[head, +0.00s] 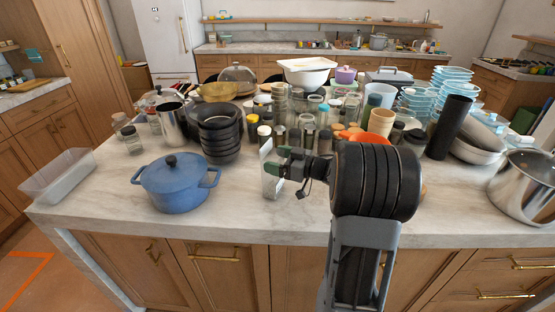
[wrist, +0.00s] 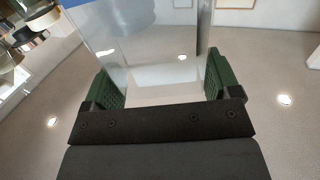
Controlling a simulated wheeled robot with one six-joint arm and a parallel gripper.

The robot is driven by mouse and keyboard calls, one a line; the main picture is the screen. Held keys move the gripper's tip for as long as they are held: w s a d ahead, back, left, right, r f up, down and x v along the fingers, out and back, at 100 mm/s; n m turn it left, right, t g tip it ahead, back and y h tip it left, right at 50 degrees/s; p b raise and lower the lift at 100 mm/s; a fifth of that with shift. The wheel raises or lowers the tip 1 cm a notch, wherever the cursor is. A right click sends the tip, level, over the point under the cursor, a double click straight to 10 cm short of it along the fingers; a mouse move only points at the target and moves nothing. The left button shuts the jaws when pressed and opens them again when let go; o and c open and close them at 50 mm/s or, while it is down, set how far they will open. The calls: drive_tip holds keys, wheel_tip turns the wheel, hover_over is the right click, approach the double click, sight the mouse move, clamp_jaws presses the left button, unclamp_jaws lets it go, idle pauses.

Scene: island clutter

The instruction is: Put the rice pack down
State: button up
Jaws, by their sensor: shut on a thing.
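My gripper (head: 281,165) is over the front middle of the marble island (head: 125,205), between the blue pot and the jars. It is shut on the rice pack (head: 271,183), a clear, pale upright pack. The pack's lower end appears close to the marble, but I cannot tell whether it touches. In the wrist view, the green fingers of my gripper (wrist: 162,80) are on both sides of the see-through pack (wrist: 165,45). Part of the pack is hidden behind my gripper in the head view.
A blue lidded pot (head: 174,183) is to the left. Stacked black bowls (head: 220,140) and several jars stand close behind. A clear tray (head: 60,176) is at the far left, and a steel pot (head: 525,187) at the right.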

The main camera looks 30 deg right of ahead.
drive_tip(key=shift+f, duration=0.2)
drive_tip(key=o, duration=1.3)
drive_tip(key=shift+c, duration=0.2)
drive_tip(key=shift+d, duration=0.1)
drive_tip(key=b+v, duration=0.1)
drive_tip(key=v, duration=1.2)
drive_tip(key=shift+s+d, duration=0.2)
drive_tip(key=shift+s, duration=0.1)
